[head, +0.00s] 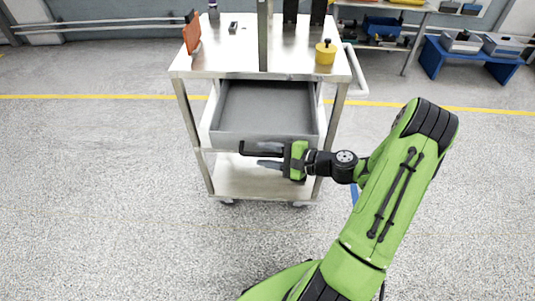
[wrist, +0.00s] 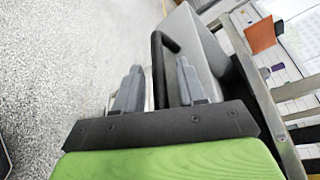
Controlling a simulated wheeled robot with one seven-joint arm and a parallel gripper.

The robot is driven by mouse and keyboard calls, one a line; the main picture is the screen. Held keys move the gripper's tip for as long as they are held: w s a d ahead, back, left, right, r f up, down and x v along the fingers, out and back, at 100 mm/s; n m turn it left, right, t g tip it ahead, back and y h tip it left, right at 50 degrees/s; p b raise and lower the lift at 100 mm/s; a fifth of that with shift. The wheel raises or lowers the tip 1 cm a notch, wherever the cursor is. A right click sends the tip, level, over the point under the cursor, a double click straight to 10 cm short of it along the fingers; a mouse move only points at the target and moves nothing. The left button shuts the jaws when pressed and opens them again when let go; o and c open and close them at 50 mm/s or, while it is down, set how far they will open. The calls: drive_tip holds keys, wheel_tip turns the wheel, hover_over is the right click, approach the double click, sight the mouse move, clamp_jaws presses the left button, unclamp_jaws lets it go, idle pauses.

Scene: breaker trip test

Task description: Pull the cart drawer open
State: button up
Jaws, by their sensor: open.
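The cart (head: 262,62) is a metal trolley with a flat top and a lower shelf. Its grey drawer (head: 265,105) stands pulled out toward me, with its empty inside showing. The drawer's dark bar handle (head: 262,149) is on its front; the handle (wrist: 158,62) also shows in the wrist view. My gripper (head: 268,158) is at the drawer front, reaching in from the right. In the wrist view my gripper (wrist: 160,88) has its two grey fingers apart, with the handle bar between them. I cannot tell whether either finger touches the bar.
On the cart top are a yellow round container (head: 325,54), an orange panel (head: 192,36) and a small dark item (head: 233,27). A blue bench (head: 470,60) and a worktable stand at the back right. The floor around the cart is clear.

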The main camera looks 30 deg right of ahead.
drive_tip(key=p+v, duration=0.3)
drive_tip(key=v, duration=1.2)
drive_tip(key=shift+s+d, duration=0.25)
drive_tip(key=shift+s, duration=0.1)
drive_tip(key=w+a+r+n+g+h+p, duration=0.1)
drive_tip(key=a+r+n+g+h, duration=0.1)
drive_tip(key=a+r+n+g, duration=0.4)
drive_tip(key=a+r+n+g+h+p, duration=0.1)
drive_tip(key=a+n+g+h+p, duration=0.2)
drive_tip(key=a, duration=0.4)
drive_tip(key=s+a+r+n+t+h, duration=0.1)
drive_tip(key=s+a+r+n+h, duration=0.1)
drive_tip(key=s+r, duration=0.3)
drive_tip(key=s+a+r+n+t+h+p, duration=0.1)
drive_tip(key=s+a+r+n+h, duration=0.1)
drive_tip(key=s+r+n, duration=0.3)
wheel_tip(320, 180, up, 2)
drive_tip(key=shift+s+a+r+n+t+h, duration=0.25)
drive_tip(key=shift+s+a+t+h, duration=0.2)
drive_tip(key=shift+a, duration=0.45)
